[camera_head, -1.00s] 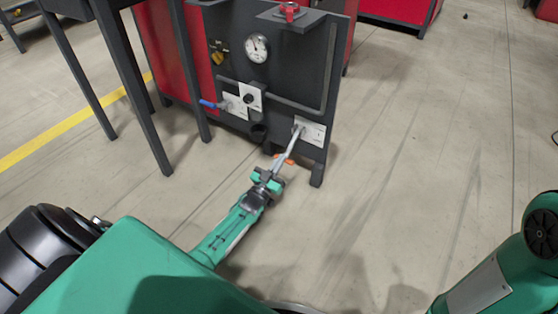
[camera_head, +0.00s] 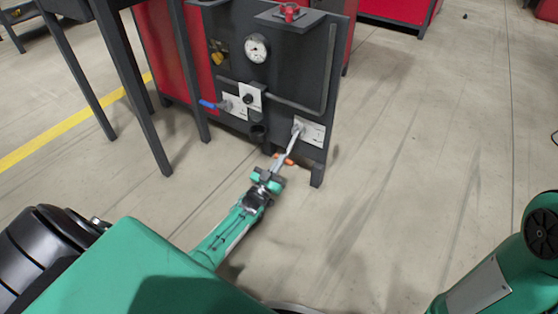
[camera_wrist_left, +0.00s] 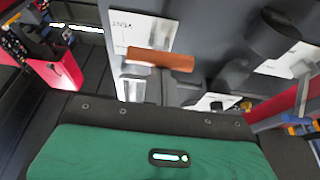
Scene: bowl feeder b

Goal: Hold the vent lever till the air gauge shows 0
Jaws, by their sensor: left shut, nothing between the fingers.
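The vent lever (camera_head: 292,146) is a metal bar that slopes down and left from a white plate on the dark panel. Its orange grip (camera_head: 285,160) is at its lower end; the grip also shows in the left wrist view (camera_wrist_left: 160,60). My left gripper (camera_head: 277,167) is shut with nothing between its fingers, right at the grip and seemingly against it; the exact contact is hard to see. The air gauge (camera_head: 256,48) is a round white dial high on the panel. Its needle points up and left; the numbers are too small to read. My right gripper is out of view.
A blue-handled valve (camera_head: 211,104) and a black knob (camera_head: 248,98) sit left of the lever. A red knob (camera_head: 290,12) is on the top shelf. Dark table legs (camera_head: 137,100) stand at left. The floor (camera_head: 430,150) at right is clear.

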